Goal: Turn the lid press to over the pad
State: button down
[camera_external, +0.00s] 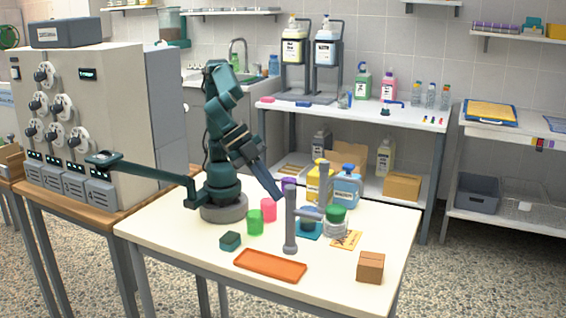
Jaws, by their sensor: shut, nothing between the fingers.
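The lid press appears to be the grey post (290,232) standing on the white table, with a short grey arm (309,213) reaching right from it. A blue pad (312,236) lies behind and right of the post, with a darker blue piece on it, partly hidden by the post and arm. I cannot tell exactly how the press arm lines up with the pad. A jar with a green lid (336,219) stands just right of the pad. My gripper (279,196) is shut and empty, pointing down beside the top of the post; whether it touches is unclear.
Green (255,222) and pink (269,210) cups stand left of the post. An orange tray (270,266), dark green block (230,241), yellow card (346,240) and brown box (370,267) lie around. Yellow and blue jugs (346,188) and another grey post (323,182) stand behind.

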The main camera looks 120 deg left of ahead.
send_near(323, 233)
notch_tip(323, 233, down, 4)
jog(key=d, duration=0.3)
jog(key=shift+w+a, duration=1.45)
jog(key=shift+a, duration=0.1)
jog(key=shift+a, duration=0.1)
